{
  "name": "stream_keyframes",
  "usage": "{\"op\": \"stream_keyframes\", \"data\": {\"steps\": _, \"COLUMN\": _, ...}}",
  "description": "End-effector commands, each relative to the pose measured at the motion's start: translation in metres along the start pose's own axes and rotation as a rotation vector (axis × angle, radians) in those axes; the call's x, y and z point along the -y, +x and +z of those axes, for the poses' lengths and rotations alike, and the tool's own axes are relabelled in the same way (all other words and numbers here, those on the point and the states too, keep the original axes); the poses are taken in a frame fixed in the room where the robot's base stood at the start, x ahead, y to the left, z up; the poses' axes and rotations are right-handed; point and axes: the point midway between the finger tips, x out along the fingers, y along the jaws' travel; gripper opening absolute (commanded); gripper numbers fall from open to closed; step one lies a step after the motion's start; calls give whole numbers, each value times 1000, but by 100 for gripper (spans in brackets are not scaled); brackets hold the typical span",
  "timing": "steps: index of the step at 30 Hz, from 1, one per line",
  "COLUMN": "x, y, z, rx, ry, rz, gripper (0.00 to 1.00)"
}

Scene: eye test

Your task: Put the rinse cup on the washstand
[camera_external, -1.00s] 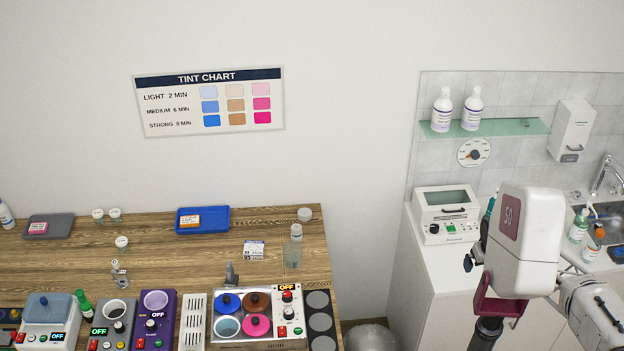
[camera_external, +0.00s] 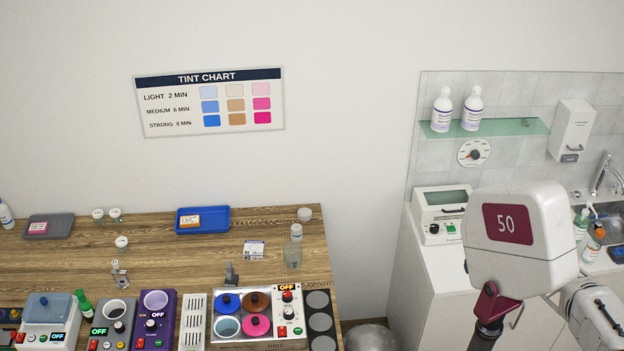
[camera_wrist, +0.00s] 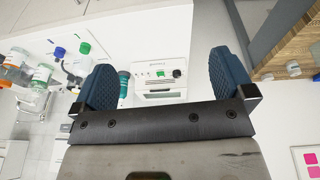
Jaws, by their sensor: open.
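A clear, empty-looking cup (camera_external: 292,257), which looks like the rinse cup, stands upright near the right end of the wooden table in the external view. A small lidded bottle stands just behind it. The washstand, a white cabinet (camera_external: 425,290) with a sink (camera_external: 606,213), is on the right, partly hidden by my arm. In the wrist view my gripper (camera_wrist: 160,80) is open, its two blue fingers wide apart with nothing held between them. My arm hides the gripper in the external view. It is away from the cup, over the washstand side.
A white device (camera_external: 440,213) stands on the cabinet. Bottles (camera_external: 590,238) stand near the sink, and a glass shelf (camera_external: 485,128) holds two white bottles. Tint pots and devices (camera_external: 255,320) line the table's front. A gap separates table and cabinet.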

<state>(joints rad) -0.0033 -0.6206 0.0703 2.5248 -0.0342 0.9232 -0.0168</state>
Motion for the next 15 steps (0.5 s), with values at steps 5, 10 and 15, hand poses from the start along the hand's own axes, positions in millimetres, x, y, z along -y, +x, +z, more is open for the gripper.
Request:
{"op": "stream_keyframes", "data": {"steps": 5, "x": 2, "y": 6, "z": -27, "rx": -32, "ry": -175, "rz": 44, "gripper": 100}}
{"op": "stream_keyframes", "data": {"steps": 10, "x": 11, "y": 14, "z": -69, "rx": -79, "ry": -455, "rz": 113, "gripper": 100}}
{"op": "stream_keyframes", "data": {"steps": 15, "x": 29, "y": 24, "z": -117, "rx": -133, "ry": -784, "rz": 190, "gripper": 100}}
